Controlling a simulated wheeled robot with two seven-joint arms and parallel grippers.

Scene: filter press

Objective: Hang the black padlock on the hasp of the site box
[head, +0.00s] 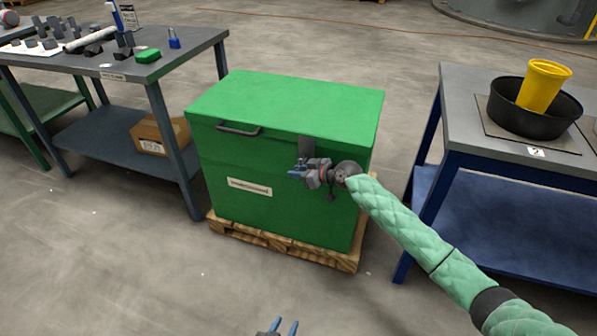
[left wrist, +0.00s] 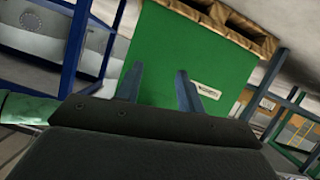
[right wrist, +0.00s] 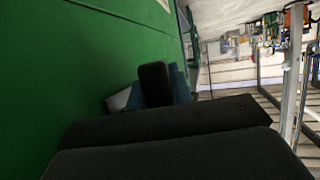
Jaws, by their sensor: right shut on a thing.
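The green site box (head: 285,105) has its lid shut, and a grey hasp plate (head: 306,149) hangs down its front. My right gripper (head: 297,173) is at the front of the box, just below the hasp plate. In the right wrist view the black padlock (right wrist: 154,84) is held at the blue fingers (right wrist: 178,84), close to the green wall. A grey piece beside it may be part of the hasp. Whether the shackle is through the hasp is hidden. My left gripper (head: 281,328) is open and empty, low in front of the box; its spread fingers show in the left wrist view (left wrist: 158,85).
The box stands on a wooden pallet (head: 285,244). A grey table (head: 115,68) with tools is at the left, with a cardboard box (head: 153,142) on its shelf. A blue-framed table (head: 455,110) at the right bears a black basin (head: 530,121) and yellow cup (head: 546,84). Floor in front is clear.

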